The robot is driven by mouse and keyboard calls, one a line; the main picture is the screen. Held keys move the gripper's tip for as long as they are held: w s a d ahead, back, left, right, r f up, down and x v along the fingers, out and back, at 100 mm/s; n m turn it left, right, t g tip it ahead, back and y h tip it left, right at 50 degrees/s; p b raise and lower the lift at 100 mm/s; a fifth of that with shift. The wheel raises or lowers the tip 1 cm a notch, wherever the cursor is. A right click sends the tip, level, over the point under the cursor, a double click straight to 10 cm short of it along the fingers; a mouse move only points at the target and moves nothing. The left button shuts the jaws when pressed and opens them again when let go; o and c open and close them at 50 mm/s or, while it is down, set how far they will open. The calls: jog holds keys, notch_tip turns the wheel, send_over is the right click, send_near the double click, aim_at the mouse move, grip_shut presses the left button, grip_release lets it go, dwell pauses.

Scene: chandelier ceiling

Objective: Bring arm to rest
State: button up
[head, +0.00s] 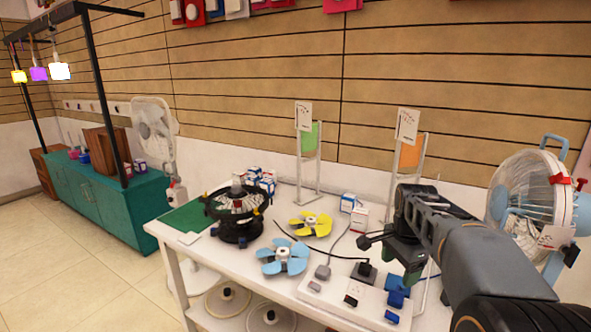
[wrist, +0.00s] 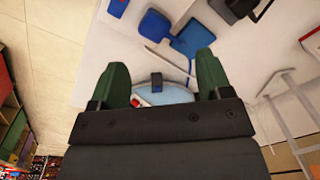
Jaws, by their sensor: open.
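My arm reaches in from the lower right of the head view, above the right part of the white table (head: 225,262). My gripper (head: 388,252) hangs over the table near its power sockets. In the wrist view its two green fingers (wrist: 162,78) stand wide apart, with nothing held between them. A light blue rounded thing with a red part (wrist: 165,95) shows beyond the fingers, partly hidden by the gripper body; I cannot tell its distance.
A blue-bladed fan rotor (head: 282,257), a yellow one (head: 311,224) and a black round fan unit (head: 238,212) lie on the table. Blue pieces (head: 396,292) sit below my gripper. A light blue caged fan (head: 530,200) stands right, close to my arm. Open floor lies left.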

jog(key=s+a+r+n+t+p, duration=0.1)
jog(key=s+a+r+n+p, duration=0.3)
jog(key=s+n+p, duration=0.3)
jog(key=s+a+r+n+t+p, duration=0.2)
jog(key=s+a+r+n+p, duration=0.2)
jog(key=s+r+n+p, duration=0.2)
jog(key=shift+s+a+r+n+p, duration=0.35)
jog(key=shift+s+n+p, duration=0.55)
jog(key=shift+s+p, duration=0.6)
